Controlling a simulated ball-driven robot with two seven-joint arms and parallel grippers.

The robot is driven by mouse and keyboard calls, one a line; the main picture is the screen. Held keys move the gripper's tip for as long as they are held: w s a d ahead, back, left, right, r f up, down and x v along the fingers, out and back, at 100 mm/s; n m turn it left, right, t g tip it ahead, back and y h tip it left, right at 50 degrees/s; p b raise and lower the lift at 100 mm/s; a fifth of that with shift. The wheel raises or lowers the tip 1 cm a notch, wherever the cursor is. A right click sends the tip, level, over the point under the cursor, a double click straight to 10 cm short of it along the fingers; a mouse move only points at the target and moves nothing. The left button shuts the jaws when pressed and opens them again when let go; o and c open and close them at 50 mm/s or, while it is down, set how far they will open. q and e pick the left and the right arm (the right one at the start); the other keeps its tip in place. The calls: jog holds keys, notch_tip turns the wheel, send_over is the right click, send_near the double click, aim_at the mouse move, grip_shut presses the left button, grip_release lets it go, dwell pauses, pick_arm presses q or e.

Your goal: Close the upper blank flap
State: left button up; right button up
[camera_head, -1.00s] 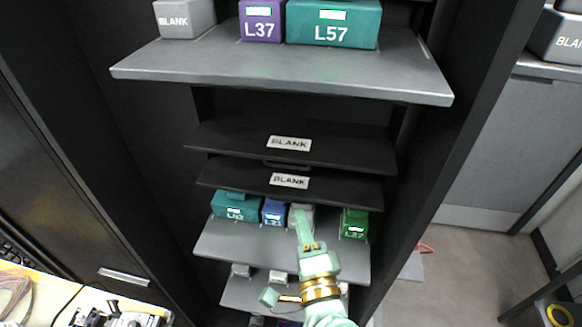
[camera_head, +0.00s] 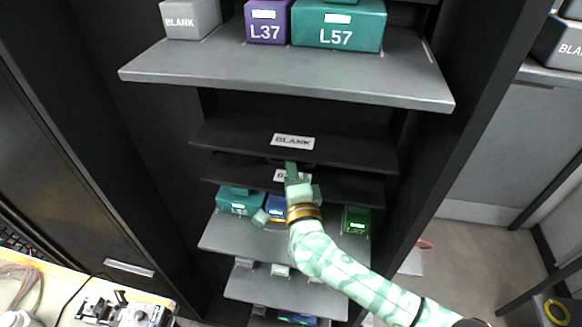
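The upper blank flap (camera_head: 340,153) is a black panel with a white BLANK label. It juts out of the dark cabinet below the large grey shelf, lying open. A second black flap (camera_head: 345,184) with its own BLANK label sits just beneath it. My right gripper (camera_head: 291,168) is pale green, with its fingertips over the lower flap's label, close to the upper flap's front edge. Whether it touches either flap cannot be told. Its fingers show as one narrow bar, seemingly shut, with nothing seen between them. My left gripper is out of view.
The large grey shelf (camera_head: 285,80) above holds a grey BLANK box (camera_head: 189,20), a purple L37 box (camera_head: 266,30) and a teal L57 box (camera_head: 337,38). A lower shelf (camera_head: 240,238) holds teal, blue and green boxes. A bench (camera_head: 62,275) stands at lower left.

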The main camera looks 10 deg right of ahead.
aim_at(288, 150)
grip_shut()
jog(key=r+p, duration=0.1)
jog(key=p, duration=0.1)
jog(key=g+p, duration=0.1)
jog(key=p, duration=0.1)
jog(key=r+m+g+p, duration=0.1)
jog(key=p, duration=0.1)
jog(key=shift+s+a+r+p, duration=0.1)
jog(key=shift+s+r+p, duration=0.15)
jog(key=shift+r+p, duration=0.1)
jog(key=shift+s+r+g, duration=0.1)
jog(key=shift+r+g, duration=0.2)
jog(key=shift+g, duration=0.5)
jog(key=shift+r+m+g, duration=0.7)
jog(key=shift+r+g, duration=0.45)
jog(key=shift+g, duration=0.25)
jog(key=shift+o, duration=1.3)
grip_release()
jog(key=v, duration=1.6)
jog(key=shift+r+b, duration=0.25)
jog(key=shift+b, duration=0.15)
